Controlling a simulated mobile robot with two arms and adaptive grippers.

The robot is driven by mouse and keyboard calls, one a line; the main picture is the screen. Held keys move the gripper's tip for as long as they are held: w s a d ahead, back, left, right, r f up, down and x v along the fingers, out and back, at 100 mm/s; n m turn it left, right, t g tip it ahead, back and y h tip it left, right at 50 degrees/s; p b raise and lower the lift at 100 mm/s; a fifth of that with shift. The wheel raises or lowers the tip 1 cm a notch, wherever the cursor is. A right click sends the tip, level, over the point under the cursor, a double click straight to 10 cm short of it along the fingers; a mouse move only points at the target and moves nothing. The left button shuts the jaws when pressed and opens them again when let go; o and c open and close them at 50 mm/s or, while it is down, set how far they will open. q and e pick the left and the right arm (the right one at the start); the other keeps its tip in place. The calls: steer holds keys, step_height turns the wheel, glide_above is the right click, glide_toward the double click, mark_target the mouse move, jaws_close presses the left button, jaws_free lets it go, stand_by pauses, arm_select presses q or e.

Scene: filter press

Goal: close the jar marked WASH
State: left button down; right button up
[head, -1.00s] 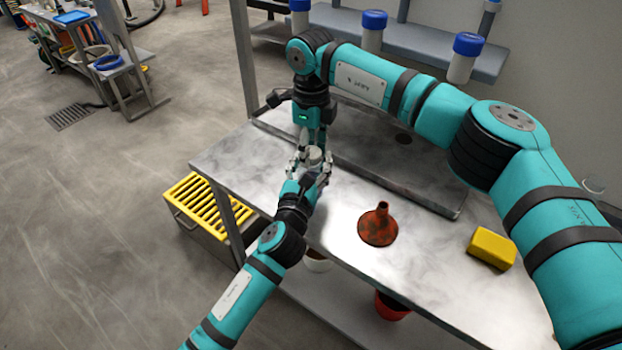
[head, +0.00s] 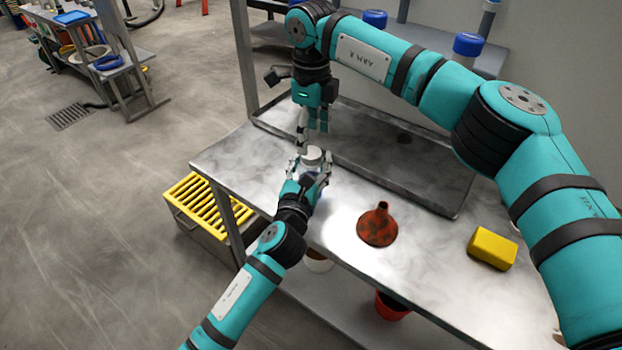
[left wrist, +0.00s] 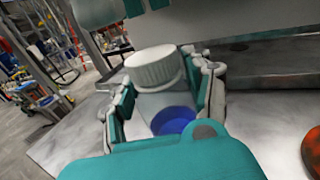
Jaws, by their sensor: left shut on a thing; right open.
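A jar with a white ribbed lid (head: 314,155) stands at the left end of the steel table. In the left wrist view the white lid (left wrist: 155,68) sits on the jar's mouth, above a pale body with a blue patch (left wrist: 173,121) low down. No marking is readable, and how tightly the lid sits I cannot tell. My left gripper (head: 309,171) is shut around the jar's body, with a finger on either side. My right gripper (head: 313,131) is open and empty just above the lid, apart from it.
A rusty red funnel (head: 378,225) and a yellow block (head: 492,248) are on the table (head: 345,205). A shallow metal tray (head: 437,205) lies behind. Blue-capped containers (head: 468,46) stand on the back shelf. A yellow-slatted crate (head: 198,207) is beside the table on the left.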

mark_target(311, 152)
steer(key=shift+c, duration=0.2)
steer(key=r+n, duration=0.1)
steer(key=n, duration=0.2)
steer(key=shift+r, duration=0.4)
steer(key=r+n, duration=0.1)
steer(key=n, duration=0.2)
steer(key=shift+r, duration=0.35)
steer(key=shift+f, duration=4.05)
steer(key=c, duration=1.2)
steer(key=m, duration=0.6)
steer(key=shift+c, duration=0.2)
